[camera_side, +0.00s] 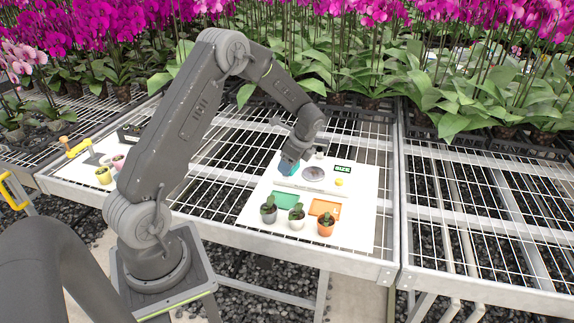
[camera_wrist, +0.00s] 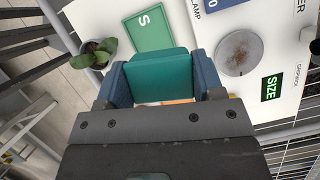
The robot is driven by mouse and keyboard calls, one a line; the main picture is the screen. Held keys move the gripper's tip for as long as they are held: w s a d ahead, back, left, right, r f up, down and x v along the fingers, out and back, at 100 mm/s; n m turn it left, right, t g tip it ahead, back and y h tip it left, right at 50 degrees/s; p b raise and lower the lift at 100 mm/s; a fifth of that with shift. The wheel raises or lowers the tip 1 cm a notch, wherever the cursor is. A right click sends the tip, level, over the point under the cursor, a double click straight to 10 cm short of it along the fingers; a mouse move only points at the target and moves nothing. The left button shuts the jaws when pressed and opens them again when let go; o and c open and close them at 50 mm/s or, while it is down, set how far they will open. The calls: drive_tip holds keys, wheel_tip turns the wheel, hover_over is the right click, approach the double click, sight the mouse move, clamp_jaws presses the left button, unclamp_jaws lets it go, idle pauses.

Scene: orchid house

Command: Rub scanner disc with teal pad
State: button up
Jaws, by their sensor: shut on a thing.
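The teal pad (camera_wrist: 160,76) is held between the two blue fingers of my gripper (camera_wrist: 165,82) in the wrist view. In the side view my gripper (camera_side: 287,167) is low over the left back part of the white board. The scanner disc (camera_wrist: 239,53) is a round grey plate with a brownish smudge near its middle. In the wrist view it lies to the right of the pad, apart from it. The disc also shows in the side view (camera_side: 313,173), just right of my gripper. The pad's underside is hidden.
The white board (camera_side: 355,225) carries a green mat (camera_side: 285,201), an orange mat (camera_side: 324,208), a "SIZE" display (camera_side: 343,169) and a yellow button (camera_side: 340,182). Potted plants (camera_side: 268,210), (camera_side: 297,217) and (camera_side: 325,226) stand along its front. Metal mesh bench (camera_side: 460,200) surrounds it.

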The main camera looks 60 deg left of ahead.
sight(321, 172)
drive_tip(key=w+a+m+t, duration=0.3)
drive_tip(key=w+a+m, duration=0.4)
drive_tip(key=w+m, duration=0.15)
drive_tip(key=shift+n+y, duration=0.35)
drive_tip(key=shift+y, duration=0.05)
drive_tip(key=shift+w+d+f, duration=0.1)
drive_tip(key=shift+w+f, duration=0.05)
drive_tip(key=shift+f, duration=0.9)
drive_tip(key=shift+w+d+f, duration=0.1)
drive_tip(key=shift+w+f, duration=0.05)
drive_tip(key=shift+f, duration=0.9)
drive_tip(key=shift+w+f, duration=0.15)
drive_tip(key=shift+f, duration=0.9)
drive_tip(key=shift+w+d+f, duration=0.1)
drive_tip(key=shift+f, duration=0.35)
drive_tip(key=shift+w+d+f, duration=0.1)
drive_tip(key=shift+f, duration=0.3)
drive_tip(key=shift+w+d, duration=2.15)
drive_tip(key=shift+c, duration=0.2)
drive_tip(key=shift+s+a, duration=2.4)
drive_tip(key=shift+s, duration=0.05)
wheel_tip(321, 172, up, 8)
drive_tip(key=shift+w+r, duration=0.1)
